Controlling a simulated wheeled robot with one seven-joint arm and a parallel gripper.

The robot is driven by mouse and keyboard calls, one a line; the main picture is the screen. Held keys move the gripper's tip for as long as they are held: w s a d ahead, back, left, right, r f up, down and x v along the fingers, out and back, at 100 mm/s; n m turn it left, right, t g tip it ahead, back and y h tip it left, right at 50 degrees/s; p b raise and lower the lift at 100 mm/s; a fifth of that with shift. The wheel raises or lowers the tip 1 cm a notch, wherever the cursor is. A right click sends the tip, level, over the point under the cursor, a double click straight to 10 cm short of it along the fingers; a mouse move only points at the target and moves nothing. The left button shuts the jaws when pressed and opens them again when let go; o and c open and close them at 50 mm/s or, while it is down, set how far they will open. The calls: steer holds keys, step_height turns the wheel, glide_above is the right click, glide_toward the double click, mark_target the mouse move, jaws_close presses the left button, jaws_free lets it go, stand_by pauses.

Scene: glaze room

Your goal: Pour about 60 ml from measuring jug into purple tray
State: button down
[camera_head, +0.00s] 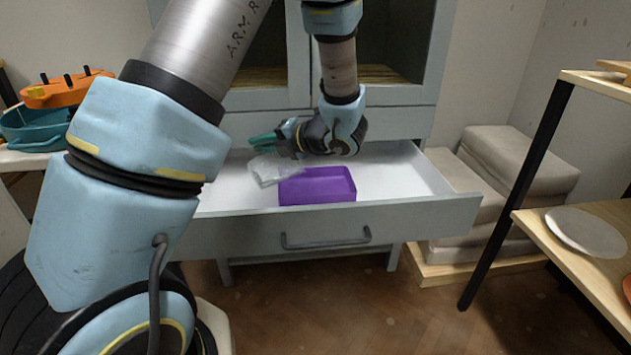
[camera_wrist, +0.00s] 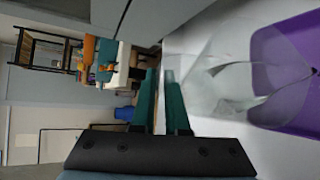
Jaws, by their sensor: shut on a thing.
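The purple tray (camera_head: 325,186) lies flat in the open white drawer; part of it shows at the right of the wrist view (camera_wrist: 285,50). The clear measuring jug (camera_head: 266,170) is at the tray's left side, below my gripper (camera_head: 257,141). It looks tilted, and in the wrist view its see-through body (camera_wrist: 220,88) reaches right over the tray's edge. My gripper's teal fingers (camera_wrist: 160,85) are shut on the jug, probably at its handle, which is hard to make out. I cannot tell the liquid level or whether any is flowing.
The drawer (camera_head: 400,215) is pulled out from a pale cabinet, with bare floor inside right of the tray. A shelf rack with a white plate (camera_head: 585,232) stands right. Wrapped blocks (camera_head: 520,165) are stacked behind it. An orange object (camera_head: 65,92) and teal basin (camera_head: 30,130) are left.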

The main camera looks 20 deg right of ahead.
steer(key=shift+d+b, duration=0.35)
steer(key=shift+d+r+y+p, duration=0.2)
steer(key=shift+d+y+p, duration=0.05)
steer(key=shift+y+p, duration=0.1)
steer(key=shift+d+m, duration=0.15)
steer(key=shift+m, duration=0.15)
steer(key=shift+d+p, duration=0.15)
steer(key=shift+p, duration=0.2)
steer(key=shift+d+r+p, duration=0.25)
steer(key=shift+p, duration=0.2)
steer(key=shift+d+t+y, duration=0.25)
steer(key=shift+t, duration=0.05)
